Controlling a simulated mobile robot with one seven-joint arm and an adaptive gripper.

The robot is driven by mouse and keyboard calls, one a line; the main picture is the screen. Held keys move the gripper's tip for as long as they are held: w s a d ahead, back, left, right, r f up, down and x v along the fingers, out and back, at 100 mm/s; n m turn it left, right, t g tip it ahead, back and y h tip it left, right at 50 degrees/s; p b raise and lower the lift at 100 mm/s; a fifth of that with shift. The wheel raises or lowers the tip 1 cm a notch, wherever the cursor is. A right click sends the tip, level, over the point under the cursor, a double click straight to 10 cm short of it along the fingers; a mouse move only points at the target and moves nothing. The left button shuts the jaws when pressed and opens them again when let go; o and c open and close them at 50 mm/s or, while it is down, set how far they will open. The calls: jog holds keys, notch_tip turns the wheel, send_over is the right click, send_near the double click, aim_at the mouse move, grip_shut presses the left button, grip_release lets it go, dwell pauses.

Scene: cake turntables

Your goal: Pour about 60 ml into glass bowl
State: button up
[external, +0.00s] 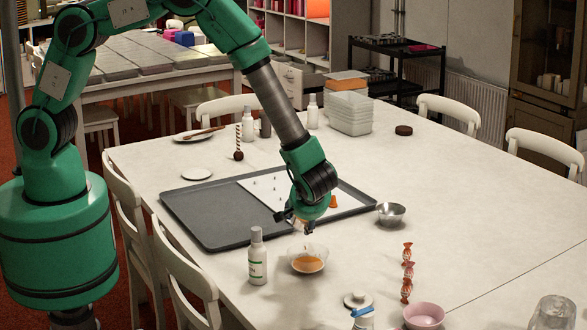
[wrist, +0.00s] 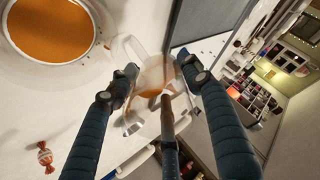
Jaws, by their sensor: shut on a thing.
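The glass bowl (external: 307,268) stands on the white table, with orange contents inside. In the wrist view the glass bowl (wrist: 94,47) is at the upper left, and the orange fills most of the visible circle. My gripper (external: 305,222) is low over the table, just above the bowl. In the wrist view my gripper (wrist: 155,82) has its two fingers on either side of a clear vessel (wrist: 150,75) with some orange in it. The gripper is shut on this vessel. Its exact tilt, and whether anything is flowing from it, I cannot tell.
A white bottle (external: 258,262) stands close left of the bowl. A grey tray (external: 205,225) lies behind it, and a small metal bowl (external: 391,214) is to the right. Wrapped candies (external: 407,268) and a pink bowl (external: 424,315) are at the front right.

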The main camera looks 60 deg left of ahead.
jog(key=shift+w+a+g+h, duration=0.15)
jog(key=shift+g+h, duration=0.25)
jog(key=shift+h, duration=0.3)
jog(key=shift+f, duration=0.1)
jog(key=shift+a+f, duration=0.1)
jog(key=shift+f, duration=0.05)
dwell(0.3)
jog(key=shift+w+a+f+g+h+b, duration=0.25)
jog(key=shift+a+f+h+b, duration=0.25)
jog(key=shift+h, duration=0.3)
jog(key=shift+w+a+f+g+h+p, duration=0.2)
jog(key=shift+a+f+g+h+p, duration=0.2)
jog(key=shift+f+h, duration=0.45)
jog(key=shift+w+a+f+g+h+p, duration=0.15)
jog(key=shift+a+f+g+h+p, duration=0.25)
jog(key=shift+f+p, duration=0.35)
jog(key=shift+w+a+f+g+h+p, duration=0.15)
jog(key=shift+f+h+p, duration=0.35)
jog(key=shift+f, duration=0.3)
jog(key=shift+a+f+h+p, duration=0.15)
jog(key=shift+f+h+p, duration=0.1)
jog(key=shift+p, duration=0.65)
jog(key=shift+w+a+f+g+h+p, duration=0.35)
jog(key=shift+h+p, duration=0.35)
jog(key=shift+p, duration=1.05)
jog(key=shift+r, duration=0.1)
